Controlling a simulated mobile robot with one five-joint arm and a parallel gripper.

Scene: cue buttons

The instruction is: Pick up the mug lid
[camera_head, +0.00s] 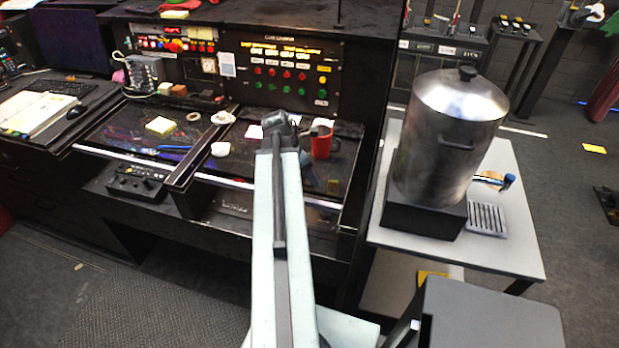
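A red mug (321,146) stands on the dark console desk, just right of my arm's far end. I cannot pick out the mug lid for sure. A small white rounded piece (220,149) lies on the desk to the left of my arm. A flat white round piece (223,118) lies farther back and could also be a lid. My gripper (278,121) is at the far end of my pale arm, over the desk and left of the mug. Its fingers are too small and hidden to read. The arm covers part of the desk below it.
A control panel (275,75) with lit buttons rises behind the desk. A yellow note pad (160,125), a tape roll (193,116) and a blue tool (174,148) lie to the left. A large metal urn (450,140) stands on a white table (525,235) at right.

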